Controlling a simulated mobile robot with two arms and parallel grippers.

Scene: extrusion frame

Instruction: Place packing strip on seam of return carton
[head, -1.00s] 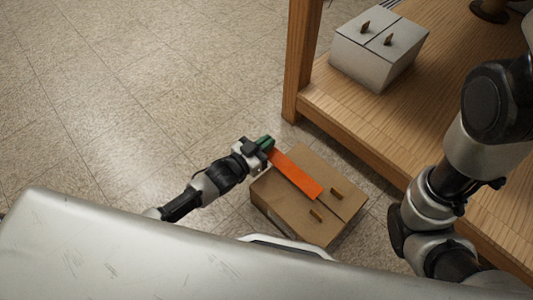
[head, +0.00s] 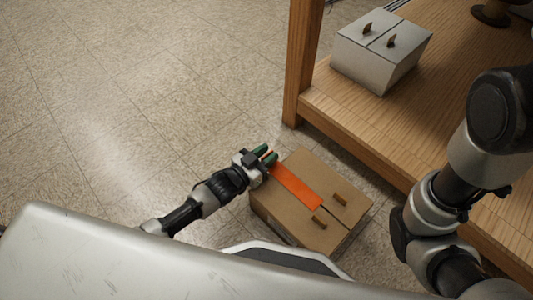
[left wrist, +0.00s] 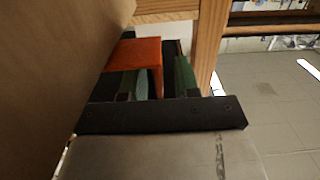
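The brown return carton (head: 290,228) stands on the floor beside a wooden shelf unit. The orange packing strip (head: 297,187) lies along the carton's top seam, from near the middle to the far-left edge. My left gripper (head: 267,156) is at that edge, its green fingers spread apart around the strip's end. In the left wrist view, the gripper (left wrist: 163,82) shows a gap between its fingers, with the orange strip (left wrist: 138,52) at the gap and the carton wall (left wrist: 50,60) on the left. My right arm shows at the right; its gripper is out of view.
A grey-white box (head: 380,55) with two brown tabs sits on the wooden shelf (head: 390,130). A wooden post (head: 301,65) rises just behind the carton. The carton top has two brown tabs (head: 340,200) near the seam. Open tiled floor lies to the left.

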